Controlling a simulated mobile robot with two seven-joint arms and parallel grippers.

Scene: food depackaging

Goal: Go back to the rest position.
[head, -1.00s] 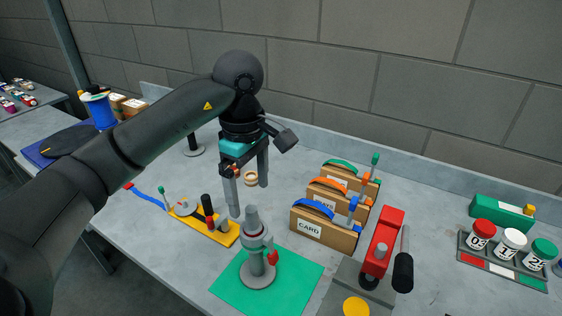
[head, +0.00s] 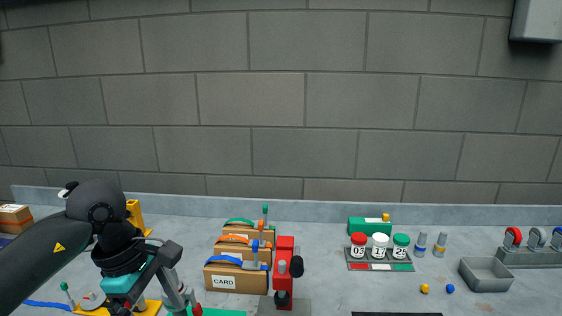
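My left arm comes in from the left in the head view. Its gripper (head: 178,300) points down near the lower edge, over the yellow fixture (head: 152,306) and beside the green mat (head: 222,312). The fingers are partly cut off and seen at an angle, so their opening and whether they hold anything cannot be told. My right gripper is out of the picture.
Cardboard boxes (head: 222,281) with coloured handles, one labelled CARD, stand right of the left gripper. Beyond are a red press (head: 283,262), numbered jars on a tray (head: 379,267), a grey bin (head: 486,273) and a rack (head: 540,257). A block wall (head: 290,100) closes the back.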

